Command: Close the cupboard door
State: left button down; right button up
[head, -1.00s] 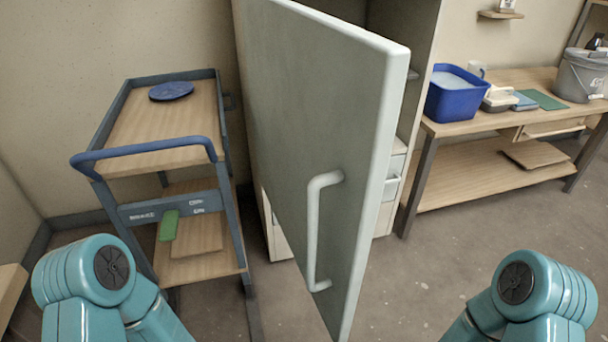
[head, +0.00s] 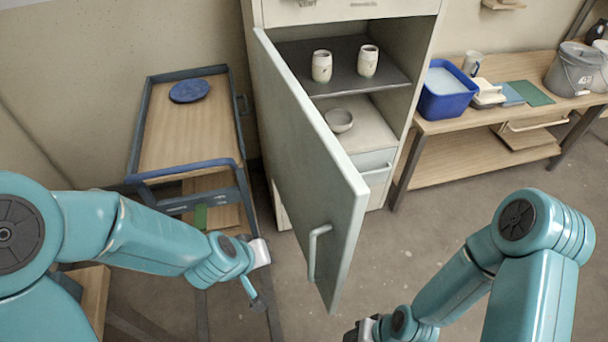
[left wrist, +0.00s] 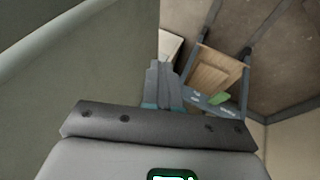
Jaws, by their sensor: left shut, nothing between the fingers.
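The grey-green cupboard door (head: 315,170) stands wide open, hinged at the cupboard's left side and swung out towards me. Its pale bar handle (head: 315,252) is near the free edge. The cupboard (head: 428,60) is open behind it. My left gripper (head: 258,298) is shut and empty, left of the door's lower free end, with a gap visible between them. In the left wrist view, a broad grey-green surface, apparently the door (left wrist: 90,70), fills the left side beside the gripper fingers (left wrist: 160,85). My right gripper (head: 360,331) is partly cut off at the bottom edge; its fingers are unclear.
Two cups (head: 322,66) stand on the cupboard's dark shelf, with a bowl (head: 339,120) below. A trolley (head: 185,135) with a blue plate (head: 189,91) stands left of the door. A bench (head: 480,120) with a blue tub (head: 447,92) is at right. Floor right of the door is clear.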

pick_arm(q)
notch_tip(320, 180, up, 14)
jog(key=w+d+t+p, duration=0.1)
jog(key=d+p, duration=0.1)
jog(key=p, duration=0.4)
jog(key=b, duration=0.2)
send_near(311, 213)
notch_tip(311, 213, down, 4)
jog(key=w, duration=0.2)
jog(key=shift+d+r+h, duration=0.15)
jog(key=shift+d+h, duration=0.15)
jog(key=shift+d, duration=0.15)
pick_arm(e)
notch_tip(311, 213, up, 7)
jog(key=shift+w, duration=0.1)
